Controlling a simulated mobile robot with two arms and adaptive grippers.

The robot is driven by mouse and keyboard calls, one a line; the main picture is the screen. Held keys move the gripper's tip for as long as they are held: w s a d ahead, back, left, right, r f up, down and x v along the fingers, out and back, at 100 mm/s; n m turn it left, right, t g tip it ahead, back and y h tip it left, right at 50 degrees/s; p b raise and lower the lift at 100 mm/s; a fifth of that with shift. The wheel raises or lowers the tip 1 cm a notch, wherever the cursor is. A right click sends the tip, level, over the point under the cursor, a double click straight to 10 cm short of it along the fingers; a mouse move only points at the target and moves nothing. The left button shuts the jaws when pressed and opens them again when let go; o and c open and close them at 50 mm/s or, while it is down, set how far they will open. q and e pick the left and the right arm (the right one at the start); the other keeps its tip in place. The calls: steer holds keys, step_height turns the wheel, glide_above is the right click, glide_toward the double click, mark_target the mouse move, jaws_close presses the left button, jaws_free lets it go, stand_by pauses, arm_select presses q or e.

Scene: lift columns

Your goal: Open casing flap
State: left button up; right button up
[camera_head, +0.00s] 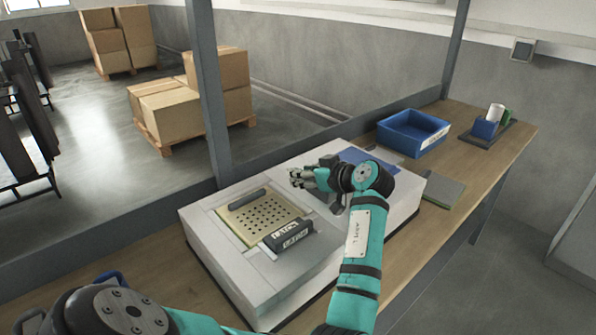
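A white casing (225,262) lies on the wooden workbench. Its left part has a recess with a beige perforated plate (258,217) and a dark bar (247,199) at the back of the plate. A black block with white lettering (290,237) sits at the recess's front right. A blue panel (368,158) shows on the casing's far right part. I cannot tell for sure which part is the flap. My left gripper (295,179) is above the casing's middle, fingers pointing left, apart and empty. My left wrist hides part of the casing. My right gripper is out of view.
A blue bin (412,131) stands behind and right of the casing. A dark tray (488,134) with small blue, white and green items is farther right. A grey-green flat item (443,190) lies right of the casing. Grey frame posts rise behind the bench.

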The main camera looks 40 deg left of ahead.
arm_select(q)
steer(key=shift+d, duration=0.1)
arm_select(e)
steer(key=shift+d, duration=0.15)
arm_select(q)
steer(key=shift+c, duration=0.8)
jaws_close()
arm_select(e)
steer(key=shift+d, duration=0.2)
arm_select(q)
steer(key=shift+r, duration=0.1)
